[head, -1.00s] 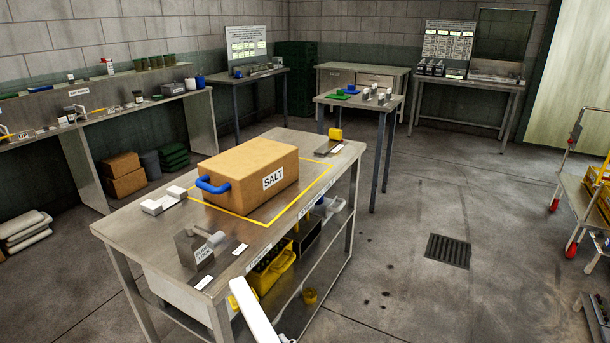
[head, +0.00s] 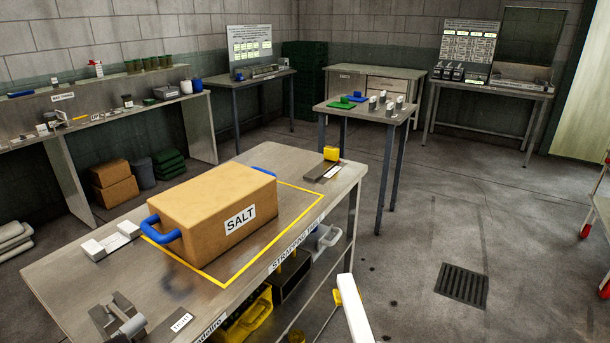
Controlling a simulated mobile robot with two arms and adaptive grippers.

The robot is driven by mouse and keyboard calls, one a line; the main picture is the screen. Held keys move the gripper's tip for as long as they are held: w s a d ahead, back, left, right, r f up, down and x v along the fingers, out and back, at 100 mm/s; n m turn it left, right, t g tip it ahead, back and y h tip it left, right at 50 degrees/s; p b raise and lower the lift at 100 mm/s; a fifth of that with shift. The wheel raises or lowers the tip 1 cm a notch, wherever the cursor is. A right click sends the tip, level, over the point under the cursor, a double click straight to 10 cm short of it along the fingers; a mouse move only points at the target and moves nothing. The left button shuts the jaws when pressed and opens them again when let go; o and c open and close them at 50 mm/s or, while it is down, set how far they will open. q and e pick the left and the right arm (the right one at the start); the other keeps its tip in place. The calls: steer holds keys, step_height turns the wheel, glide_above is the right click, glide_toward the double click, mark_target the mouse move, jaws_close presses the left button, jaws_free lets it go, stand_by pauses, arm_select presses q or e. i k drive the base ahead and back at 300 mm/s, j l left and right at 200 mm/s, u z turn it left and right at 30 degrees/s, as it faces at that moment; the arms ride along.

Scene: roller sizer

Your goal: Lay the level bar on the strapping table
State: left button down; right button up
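The strapping table (head: 78,288) is a steel bench named by a label on its front edge. A cardboard SALT box (head: 195,223) with blue handles stands inside a yellow outline on its top. A long white piece (head: 357,312) with a yellow patch (head: 338,297) on its left side rises from the bottom edge, in front of the table. I cannot tell whether it is the level bar or part of my arm. I make out no level bar for certain on the tabletop. Neither gripper's fingers show.
White blocks (head: 112,240) lie left of the box. A metal fixture (head: 118,318) sits at the near end and a yellow-topped tool (head: 331,154) at the far end. A smaller table (head: 368,110) stands behind. The floor at right is open around a drain grate (head: 462,285).

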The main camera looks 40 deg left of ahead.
mark_target(282, 175)
steer(key=i+j, duration=0.25)
steer(key=i, duration=0.2)
steer(key=i+j, duration=0.3)
steer(key=i, duration=0.2)
steer(key=i+j, duration=0.25)
steer(key=i, duration=0.2)
steer(key=i+j, duration=0.1)
steer(key=i, duration=1.45)
steer(key=i+u, duration=0.15)
steer(key=i, duration=0.55)
steer(key=i+l+u, duration=0.1)
steer(key=i, duration=0.6)
steer(key=u, duration=1.65)
steer(key=l, duration=0.1)
